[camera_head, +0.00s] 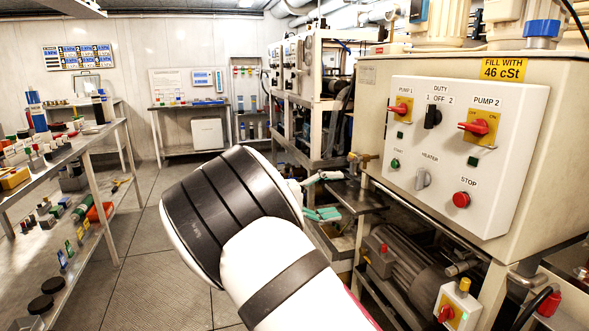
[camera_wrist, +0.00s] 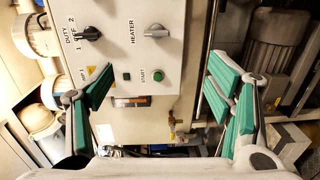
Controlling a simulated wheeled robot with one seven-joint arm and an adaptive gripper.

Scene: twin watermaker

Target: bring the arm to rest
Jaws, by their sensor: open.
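My gripper (camera_wrist: 160,105) shows in the wrist view with its two green-padded fingers spread wide at the left and right. It is open and nothing is between the fingers. In the head view, part of my gripper (camera_head: 318,195) shows small and green behind my white and black arm, which hides the rest of it. My gripper is left of the pump control panel (camera_head: 466,150). In the wrist view the panel (camera_wrist: 146,45) appears turned on its side, beyond the fingers, with the green start button and the heater knob. I see no contact with it.
A metal shelf (camera_head: 135,165) with many small parts runs along the left. Open tiled floor (camera_head: 150,285) lies between them. Another bench (camera_head: 188,107) stands at the back wall.

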